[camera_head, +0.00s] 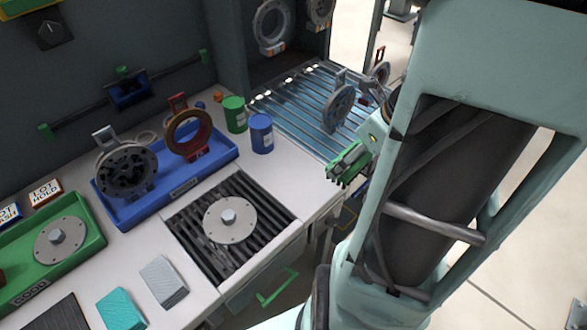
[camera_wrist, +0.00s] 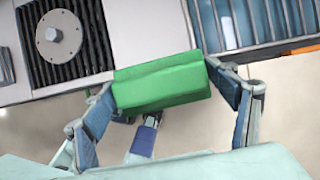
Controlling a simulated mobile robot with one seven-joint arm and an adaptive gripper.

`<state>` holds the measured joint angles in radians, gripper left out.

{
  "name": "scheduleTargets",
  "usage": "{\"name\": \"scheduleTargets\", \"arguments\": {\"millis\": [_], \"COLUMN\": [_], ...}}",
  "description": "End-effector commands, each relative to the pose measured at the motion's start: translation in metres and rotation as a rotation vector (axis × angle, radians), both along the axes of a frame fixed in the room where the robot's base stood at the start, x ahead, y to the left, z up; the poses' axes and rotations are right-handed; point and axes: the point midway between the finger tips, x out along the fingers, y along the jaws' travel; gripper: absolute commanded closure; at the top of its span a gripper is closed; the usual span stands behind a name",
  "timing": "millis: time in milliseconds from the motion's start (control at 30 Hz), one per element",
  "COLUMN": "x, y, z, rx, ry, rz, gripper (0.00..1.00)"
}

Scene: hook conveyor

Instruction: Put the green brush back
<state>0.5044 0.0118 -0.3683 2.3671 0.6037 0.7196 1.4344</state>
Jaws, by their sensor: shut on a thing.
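The green brush (camera_head: 346,168) is held by my gripper (camera_head: 358,157), in the air beyond the right edge of the white counter, near the corner of the roller conveyor. In the wrist view the green brush (camera_wrist: 160,85) shows as a plain green block lying crosswise between the two fingers of my gripper (camera_wrist: 164,98). The fingers press on its left and right ends. The floor shows below it, and its upper edge overlaps the counter edge in this view. Its underside is hidden there.
A black slatted grate (camera_head: 185,222) with a metal disc is set in the counter (camera_head: 235,172). A blue tray (camera_head: 215,163) with round parts, a green can (camera_head: 234,115) and a blue can (camera_head: 261,133) stand behind. Grey (camera_head: 163,282) and teal (camera_head: 120,309) blocks lie in front. The roller conveyor (camera_head: 300,97) is behind.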

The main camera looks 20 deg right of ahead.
Motion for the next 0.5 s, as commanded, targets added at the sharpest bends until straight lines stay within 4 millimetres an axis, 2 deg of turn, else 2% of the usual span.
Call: {"name": "scheduleTargets", "arguments": {"millis": [67, 167, 500], "x": [0.0, 0.011, 0.081], "y": [0.0, 0.007, 0.047], "z": [-0.001, -0.008, -0.049], "rx": [0.001, 0.002, 0.002], "ry": [0.0, 0.003, 0.005], "rz": [-0.03, -0.039, -0.037], "gripper": [0.4, 0.4, 0.4]}}
